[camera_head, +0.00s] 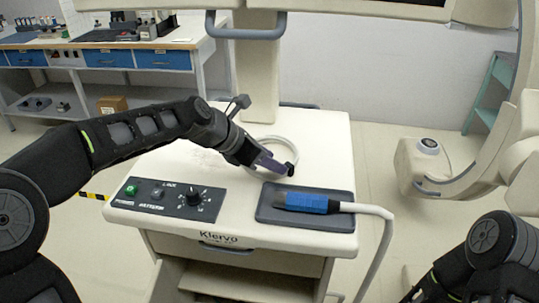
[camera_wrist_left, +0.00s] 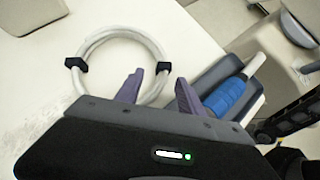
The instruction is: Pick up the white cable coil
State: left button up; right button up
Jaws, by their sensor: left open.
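The white cable coil (camera_head: 272,137) lies on the beige cart top, behind the dark tray. My left gripper partly hides it in the head view. In the left wrist view the coil (camera_wrist_left: 122,32) is a ring with black clips on it. My left gripper (camera_head: 280,164) has purple fingers, comes in from the left and is over the near side of the coil. In the left wrist view the gripper (camera_wrist_left: 160,78) is open, with its fingertips near the coil's right side and nothing held between them.
A blue-gripped handpiece (camera_head: 306,202) with a white cable lies on the dark tray (camera_head: 268,212) near the cart's front. A control panel (camera_head: 172,198) with a knob is at front left. The cart's column (camera_head: 256,80) rises behind the coil. My right arm shows at lower right.

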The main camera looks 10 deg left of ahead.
pick_arm(q)
jog(key=x, duration=0.5)
jog(key=shift+d+p, duration=0.15)
jog(key=shift+p, duration=0.25)
dwell(0.4)
grip_shut()
jog(key=shift+r, duration=0.1)
dwell(0.5)
